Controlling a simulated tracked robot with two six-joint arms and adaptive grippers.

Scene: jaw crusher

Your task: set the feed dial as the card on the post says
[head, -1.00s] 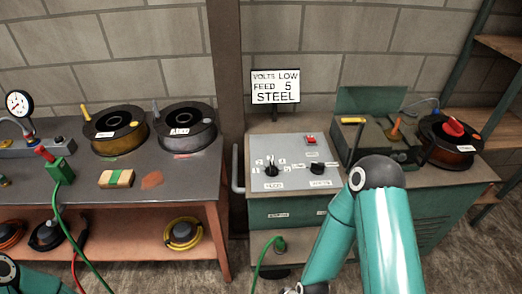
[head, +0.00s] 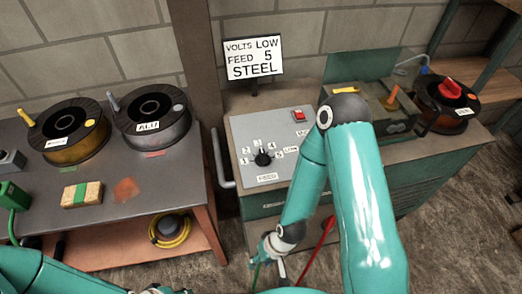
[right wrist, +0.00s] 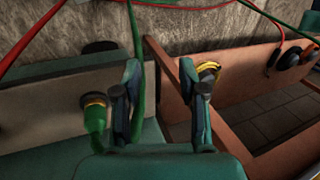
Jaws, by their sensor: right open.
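The card (head: 254,58) on its post behind the panel reads VOLTS LOW, FEED 5, STEEL. The feed dial (head: 262,159) is a black knob on the grey panel (head: 245,128). Numbers 1 to 5 run around it, and its white mark points roughly up, near 3 or 4; I cannot tell which. My right gripper (right wrist: 160,75) is open and empty in the right wrist view, with a green cable passing by its left finger. In the head view my right wrist is in front of and below the panel, apart from the dial. Of my left arm only links show, bottom left.
My right arm hides the panel's right part. A red switch (head: 298,114) is above right of the dial. A metal handle (head: 221,160) is on the cabinet's left side. Wire spools (head: 152,118) stand on the left bench (head: 160,184). A green plug (right wrist: 95,115) shows in the right wrist view.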

